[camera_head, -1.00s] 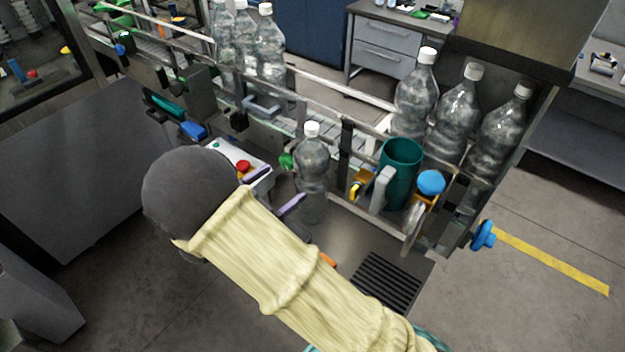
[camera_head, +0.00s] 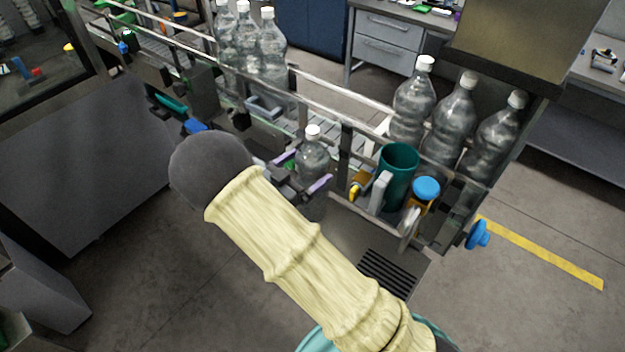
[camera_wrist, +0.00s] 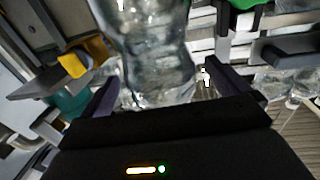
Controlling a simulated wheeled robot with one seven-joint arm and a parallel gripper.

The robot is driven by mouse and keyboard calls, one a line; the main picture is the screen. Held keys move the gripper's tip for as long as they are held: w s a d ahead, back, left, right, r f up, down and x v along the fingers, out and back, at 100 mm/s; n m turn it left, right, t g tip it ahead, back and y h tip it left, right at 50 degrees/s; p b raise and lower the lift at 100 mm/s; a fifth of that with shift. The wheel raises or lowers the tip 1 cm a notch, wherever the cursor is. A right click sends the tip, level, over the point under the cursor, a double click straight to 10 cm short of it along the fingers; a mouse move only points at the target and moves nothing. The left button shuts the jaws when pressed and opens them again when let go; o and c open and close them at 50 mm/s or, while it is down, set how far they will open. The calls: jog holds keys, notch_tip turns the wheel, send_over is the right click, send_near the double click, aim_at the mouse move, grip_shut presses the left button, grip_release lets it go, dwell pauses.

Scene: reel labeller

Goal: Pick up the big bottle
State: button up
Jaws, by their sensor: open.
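A clear bottle with a white cap (camera_head: 312,158) stands upright at the front of the machine, apart from the other bottles. My gripper (camera_head: 303,172) is open, with one purple finger on each side of this bottle. In the wrist view the bottle (camera_wrist: 155,50) fills the space between the two fingers of my gripper (camera_wrist: 170,88). A gap shows between the bottle and the right finger; I cannot tell whether the left finger touches. The bottle's lower part is hidden by the gripper in the head view.
Three clear bottles (camera_head: 455,112) stand at the right end of the conveyor, and others (camera_head: 246,48) stand at the back left. A teal cylinder (camera_head: 398,172) and a blue knob (camera_head: 426,188) are right of the near bottle. Metal rails (camera_head: 335,100) run behind it.

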aim_at(308, 135)
jog(key=shift+p+x, duration=0.4)
jog(key=shift+x, duration=0.8)
jog(key=shift+w+d, duration=0.15)
jog(key=c, duration=1.8)
jog(key=shift+r, duration=0.15)
jog(key=shift+c, duration=1)
jog(key=shift+r, duration=0.15)
jog(key=shift+r+b, duration=1.55)
jog(key=shift+r, duration=3.3)
